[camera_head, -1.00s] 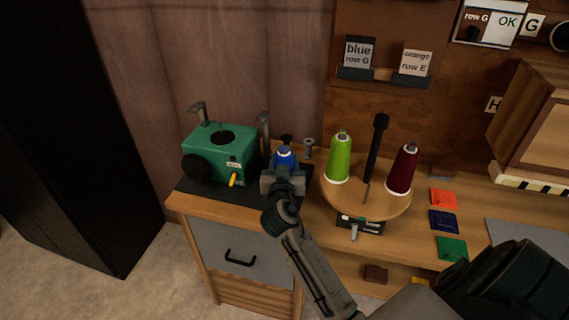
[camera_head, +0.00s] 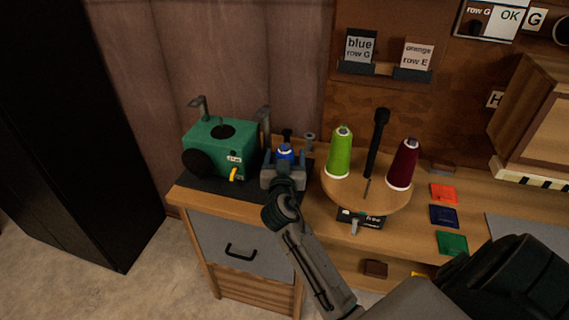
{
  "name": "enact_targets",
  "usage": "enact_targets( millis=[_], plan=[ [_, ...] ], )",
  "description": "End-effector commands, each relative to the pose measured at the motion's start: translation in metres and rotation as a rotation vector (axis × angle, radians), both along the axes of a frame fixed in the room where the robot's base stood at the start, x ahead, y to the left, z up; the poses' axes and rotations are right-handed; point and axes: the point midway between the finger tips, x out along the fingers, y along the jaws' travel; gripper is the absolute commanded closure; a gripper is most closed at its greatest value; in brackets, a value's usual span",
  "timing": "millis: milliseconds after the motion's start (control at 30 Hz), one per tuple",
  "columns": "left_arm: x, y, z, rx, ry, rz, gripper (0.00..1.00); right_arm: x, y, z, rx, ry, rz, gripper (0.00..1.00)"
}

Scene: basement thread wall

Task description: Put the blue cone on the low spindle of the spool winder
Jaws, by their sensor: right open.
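The blue cone (camera_head: 285,152) stands at the right end of the dark base of the green spool winder (camera_head: 207,160). Only its upper part shows; my gripper hides its foot, so I cannot see how it sits on the low spindle. My right gripper (camera_head: 284,168) is at the cone, with its jaws open on either side of it. A dark post top (camera_head: 287,134) shows just behind the cone. The winder has a yellow lever (camera_head: 235,174) on its front. My left gripper is not in view.
To the right, a round wooden turntable (camera_head: 368,197) carries a green cone (camera_head: 340,155), a dark red cone (camera_head: 403,165) and a black central post (camera_head: 378,140). Coloured cards, including an orange one (camera_head: 443,192), lie further right.

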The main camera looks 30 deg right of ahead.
Motion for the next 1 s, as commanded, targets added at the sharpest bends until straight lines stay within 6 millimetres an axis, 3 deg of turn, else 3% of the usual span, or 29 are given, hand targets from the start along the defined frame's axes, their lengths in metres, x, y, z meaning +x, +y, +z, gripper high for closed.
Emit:
enact_targets(
  millis=[200, 400, 600, 1000],
  plan=[
    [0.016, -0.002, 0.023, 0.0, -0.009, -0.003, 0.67, 0.0, 0.0, -0.001, 0.001, 0.001, 0.0, 0.3],
    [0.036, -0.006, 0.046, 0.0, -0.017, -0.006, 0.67, -0.042, 0.031, -0.006, 0.009, 0.002, 0.0, 0.3],
    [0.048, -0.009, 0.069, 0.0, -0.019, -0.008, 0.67, -0.07, 0.052, -0.004, 0.006, 0.002, -0.001, 0.3],
    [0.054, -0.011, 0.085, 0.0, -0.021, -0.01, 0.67, -0.087, 0.065, 0.0, -0.001, -0.001, 0.0, 0.3]
  ],
)
